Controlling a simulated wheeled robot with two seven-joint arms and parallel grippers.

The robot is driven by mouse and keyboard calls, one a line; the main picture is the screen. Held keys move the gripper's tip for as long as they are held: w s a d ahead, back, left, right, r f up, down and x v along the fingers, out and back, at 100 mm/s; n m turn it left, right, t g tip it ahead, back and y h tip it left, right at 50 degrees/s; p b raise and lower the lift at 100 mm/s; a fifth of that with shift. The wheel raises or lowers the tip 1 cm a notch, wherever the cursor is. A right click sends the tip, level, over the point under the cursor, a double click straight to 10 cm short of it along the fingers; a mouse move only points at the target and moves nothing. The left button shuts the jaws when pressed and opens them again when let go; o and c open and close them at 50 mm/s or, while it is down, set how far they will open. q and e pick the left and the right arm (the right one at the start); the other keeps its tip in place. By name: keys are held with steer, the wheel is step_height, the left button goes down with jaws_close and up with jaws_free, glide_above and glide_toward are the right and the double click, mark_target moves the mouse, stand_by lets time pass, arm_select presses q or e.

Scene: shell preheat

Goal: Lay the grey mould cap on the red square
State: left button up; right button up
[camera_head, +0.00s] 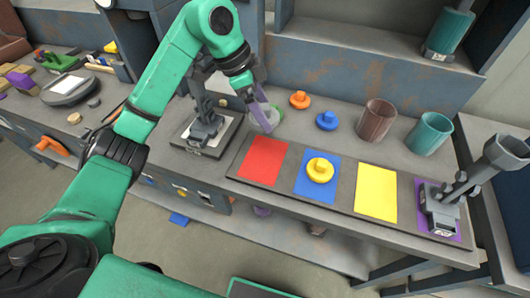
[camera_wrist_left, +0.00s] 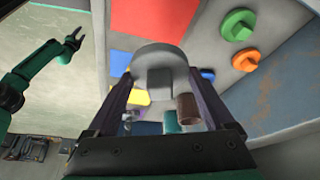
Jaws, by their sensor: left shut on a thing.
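The grey mould cap (camera_wrist_left: 160,62) is a round disc with a square knob, held between the fingers of my left gripper (camera_wrist_left: 165,85) in the left wrist view. In the head view, my left gripper (camera_head: 262,112) hangs just behind the red square, with the pale cap (camera_head: 264,120) partly hidden at its tips. The red square (camera_head: 262,160) is bare at the left end of the dark strip; it also shows in the wrist view (camera_wrist_left: 152,18). My right gripper (camera_wrist_left: 74,39) is small at the left of the wrist view, its fingers apart and empty.
A yellow cap (camera_head: 320,169) sits on the blue square (camera_head: 309,187). The yellow square (camera_head: 376,193) is bare. Behind are orange (camera_head: 300,99), blue (camera_head: 326,121) and green (camera_head: 277,112) caps, and brown (camera_head: 375,120) and teal (camera_head: 429,134) cups. A grey device (camera_head: 205,130) stands left.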

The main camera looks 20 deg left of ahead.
arm_select(q)
glide_above(270, 155)
steer(key=a, duration=0.2)
step_height(270, 155, down, 6)
steer(key=f, duration=0.7)
steer(key=shift+s+d+f, duration=0.15)
steer(key=shift+s+d, duration=0.2)
arm_select(e)
steer(key=shift+w+d+r, duration=0.1)
steer(key=shift+d+r, duration=0.1)
arm_select(q)
steer(key=shift+f, duration=0.1)
steer(key=o, duration=1.1)
steer(key=v, duration=1.2)
steer(key=shift+d, duration=0.1)
arm_select(e)
steer(key=shift+a+f, duration=0.15)
steer(key=shift+f, duration=0.15)
